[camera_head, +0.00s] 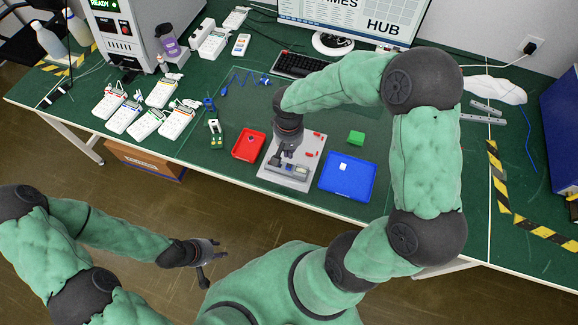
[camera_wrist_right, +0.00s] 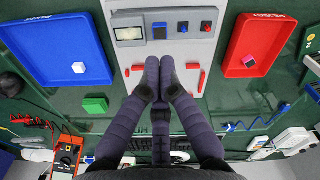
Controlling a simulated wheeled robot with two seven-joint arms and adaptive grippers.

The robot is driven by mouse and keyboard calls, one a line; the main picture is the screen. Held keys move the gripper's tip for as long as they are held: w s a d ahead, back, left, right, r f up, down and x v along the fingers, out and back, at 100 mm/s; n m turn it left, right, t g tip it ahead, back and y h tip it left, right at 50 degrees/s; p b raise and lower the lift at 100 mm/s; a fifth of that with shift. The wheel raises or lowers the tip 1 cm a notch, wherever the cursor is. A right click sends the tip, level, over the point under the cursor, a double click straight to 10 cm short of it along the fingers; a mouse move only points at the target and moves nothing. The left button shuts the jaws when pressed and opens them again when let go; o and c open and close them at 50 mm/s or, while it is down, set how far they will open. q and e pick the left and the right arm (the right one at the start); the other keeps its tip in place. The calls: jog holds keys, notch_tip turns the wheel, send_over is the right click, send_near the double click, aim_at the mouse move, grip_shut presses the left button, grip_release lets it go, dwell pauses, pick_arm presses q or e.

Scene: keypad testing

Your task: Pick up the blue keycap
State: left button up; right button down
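A grey test panel (camera_head: 288,183) lies on the green table, and it fills the top middle of the right wrist view (camera_wrist_right: 125,16). In the wrist view, a small blue cap (camera_wrist_right: 182,27), which looks like the blue keycap, sits in the panel's row between a black square (camera_wrist_right: 160,31) and a red cap (camera_wrist_right: 206,26). My right gripper (camera_wrist_right: 159,62) is over the panel, its fingertips together with nothing visible between them; it also shows in the head view (camera_head: 287,154). My left gripper (camera_head: 214,262) is open and empty, off the table's front edge.
A blue tray (camera_head: 350,195) with a white block stands right. A green block (camera_head: 356,138) lies behind the blue tray. Small red pieces lie on the panel. Several white meters (camera_head: 147,124) stand further left.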

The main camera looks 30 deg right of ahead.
jog(key=c, duration=1.7)
grip_release()
jog(key=o, duration=0.3)
jog(key=w+d+r+m+p, duration=0.1)
jog(key=m, duration=0.1)
jog(key=w+d+r+m+p, duration=0.1)
jog(key=m, duration=0.1)
jog(key=shift+r+g+y, duration=0.1)
jog(key=shift+g+y, duration=0.3)
jog(key=m, duration=0.2)
send_over(289, 166)
jog(key=w+d, duration=0.1)
jog(key=w, duration=0.1)
notch_tip(289, 166, down, 5)
jog(key=shift+y, duration=0.3)
jog(key=f, duration=0.1)
jog(key=s+f+b, duration=0.1)
jog(key=f, duration=0.1)
jog(key=f+b, duration=0.1)
jog(key=shift+s+a+f, duration=0.2)
jog(key=shift+s+a, duration=0.15)
jog(key=shift+f, duration=0.45)
